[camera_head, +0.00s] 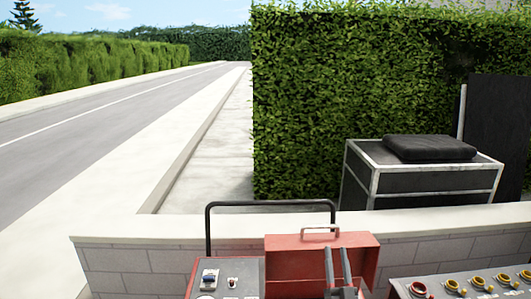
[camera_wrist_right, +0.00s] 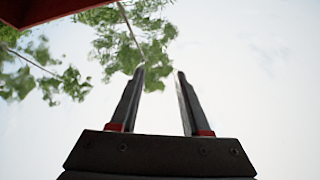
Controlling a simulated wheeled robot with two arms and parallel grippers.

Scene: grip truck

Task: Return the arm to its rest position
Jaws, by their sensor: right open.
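My right gripper (camera_head: 337,255) shows at the bottom of the head view, its two dark fingers pointing up in front of a red toolbox (camera_head: 288,251). In the right wrist view the same gripper (camera_wrist_right: 160,72) has its two fingers apart with nothing between them. Behind the fingers are pale sky and green leaves. Whether the fingers touch the toolbox I cannot tell. My left gripper is in neither view.
A red-sided control box (camera_head: 228,278) with a black bar stands left of the toolbox. A panel of red and yellow buttons (camera_head: 470,285) is at right. Behind are a low block wall (camera_head: 140,262), a black-topped metal frame (camera_head: 420,180), a hedge (camera_head: 340,80) and an empty road (camera_head: 90,115).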

